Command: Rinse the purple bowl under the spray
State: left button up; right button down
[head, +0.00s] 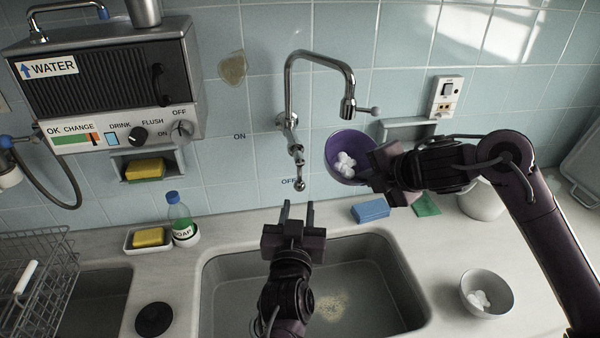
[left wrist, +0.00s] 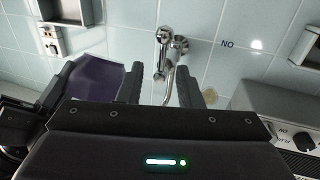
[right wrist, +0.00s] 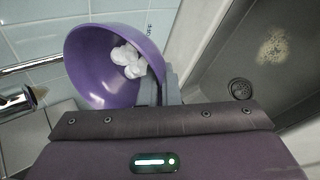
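The purple bowl (head: 335,143) is tilted, its opening facing the head camera, with white lumps (head: 345,166) inside. My right gripper (head: 368,172) is shut on its rim; the bowl also fills the upper left of the right wrist view (right wrist: 85,80). In the head view the bowl appears just below the tap's spray head (head: 348,108). No water shows coming from it. The tap lever (head: 298,170) hangs down by the OFF label. My left gripper (head: 297,212) is open and empty, below the lever in the picture, fingers pointing toward the wall. The bowl's outside shows in the left wrist view (left wrist: 92,84).
The sink (head: 225,290) lies below, with a brown stain (head: 332,306) on its floor. A grey bowl (head: 487,284) with white lumps stands at right. A blue sponge (head: 371,210), soap bottle (head: 179,215) and wire rack (head: 40,270) are around the sink.

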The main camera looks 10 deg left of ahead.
aim_at(299, 180)
pick_arm(q)
jog(key=w, duration=0.4)
jog(key=w+a, duration=0.1)
jog(key=w, duration=0.3)
jog(key=w+a, duration=0.1)
jog(key=w, duration=0.3)
jog(key=shift+r, duration=0.1)
grip_shut()
